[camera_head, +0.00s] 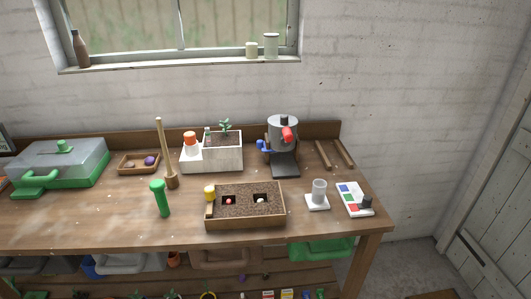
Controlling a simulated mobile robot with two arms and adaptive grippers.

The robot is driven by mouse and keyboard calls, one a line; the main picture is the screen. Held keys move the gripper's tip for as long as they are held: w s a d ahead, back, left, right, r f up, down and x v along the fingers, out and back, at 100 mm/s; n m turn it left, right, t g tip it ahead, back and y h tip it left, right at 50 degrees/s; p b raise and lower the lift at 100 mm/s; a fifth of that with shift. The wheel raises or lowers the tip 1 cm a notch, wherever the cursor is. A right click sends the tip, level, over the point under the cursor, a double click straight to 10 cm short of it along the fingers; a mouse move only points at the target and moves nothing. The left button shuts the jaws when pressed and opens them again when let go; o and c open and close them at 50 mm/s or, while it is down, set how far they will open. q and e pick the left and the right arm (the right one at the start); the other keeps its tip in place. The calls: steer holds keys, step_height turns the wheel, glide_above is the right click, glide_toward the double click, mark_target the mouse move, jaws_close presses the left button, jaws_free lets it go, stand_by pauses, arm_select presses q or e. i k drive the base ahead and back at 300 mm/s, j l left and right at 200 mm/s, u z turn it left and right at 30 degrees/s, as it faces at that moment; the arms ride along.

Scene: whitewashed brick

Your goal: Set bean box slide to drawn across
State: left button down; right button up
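No part labelled as the bean box slide can be made out for certain. A wooden box of soil (245,222) stands near the front middle of the bench, with two dark square openings. A reddish bead (229,201) shows in the left opening and a whitish one (261,201) in the right. A yellow knob (210,191) stands at its left end. Behind it is a pale planter box (228,158) with a green sprout, and a white part with an orange cap (190,138) at its left. Neither of my grippers is in view.
The wooden bench (110,213) also carries a green-based clear-lidded tray (60,165), a green handle (160,198), an upright wooden stick (163,150), a grey machine (283,135), a glass (319,190) and a coloured panel (352,196). The bench's front left is clear.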

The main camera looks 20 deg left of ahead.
mark_target(210, 194)
steer(key=u, duration=1.2)
steer(key=k+j, duration=0.1)
steer(key=j, duration=0.2)
steer(key=k+j+z, duration=0.1)
steer(key=j, duration=0.2)
steer(key=k+j, duration=0.1)
steer(key=j, duration=0.2)
steer(key=i+z, duration=0.05)
